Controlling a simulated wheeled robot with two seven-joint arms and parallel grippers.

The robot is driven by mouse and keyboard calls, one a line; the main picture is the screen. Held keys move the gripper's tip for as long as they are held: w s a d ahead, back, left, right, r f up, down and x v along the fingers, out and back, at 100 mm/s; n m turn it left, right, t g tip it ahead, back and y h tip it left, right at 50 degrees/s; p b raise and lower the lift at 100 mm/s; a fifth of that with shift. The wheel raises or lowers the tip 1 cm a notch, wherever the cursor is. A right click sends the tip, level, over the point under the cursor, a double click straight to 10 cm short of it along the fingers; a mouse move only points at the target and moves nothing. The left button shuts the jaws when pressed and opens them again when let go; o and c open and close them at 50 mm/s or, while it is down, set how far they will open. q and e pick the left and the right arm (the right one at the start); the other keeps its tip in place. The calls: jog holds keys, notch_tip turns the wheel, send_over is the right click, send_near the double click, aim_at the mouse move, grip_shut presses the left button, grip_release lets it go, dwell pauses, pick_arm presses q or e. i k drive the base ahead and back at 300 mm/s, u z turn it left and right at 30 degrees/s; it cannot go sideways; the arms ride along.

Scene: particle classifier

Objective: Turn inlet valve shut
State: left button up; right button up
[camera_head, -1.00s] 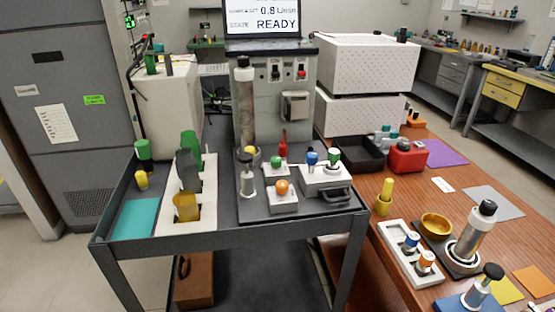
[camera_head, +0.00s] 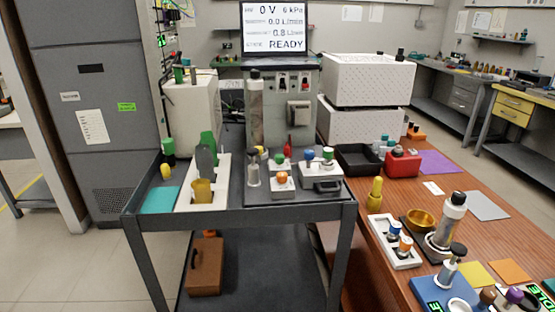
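A grey instrument (camera_head: 284,85) stands behind the cart, with switches and a grey box on its front and a tall clear column (camera_head: 255,112) at its left. At its foot, above the cart top, are an upright red part (camera_head: 287,146) and a yellow part (camera_head: 262,149). Small blocks with green, blue and orange knobs stand in front, including an orange knob (camera_head: 282,177). I cannot tell which of these parts is the inlet valve or how it is set. Neither of my grippers is in view.
The screen (camera_head: 273,27) reads 0 V, 6 kPa and READY. The dark cart (camera_head: 240,215) also carries a white holder (camera_head: 222,192). A wooden bench (camera_head: 395,190) with a red box (camera_head: 402,164) and bottles stands at the right. Floor is clear at the left.

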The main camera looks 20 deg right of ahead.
aim_at(279, 158)
jog(key=u, duration=0.9)
jog(key=i, duration=0.7)
jog(key=z, duration=1.3)
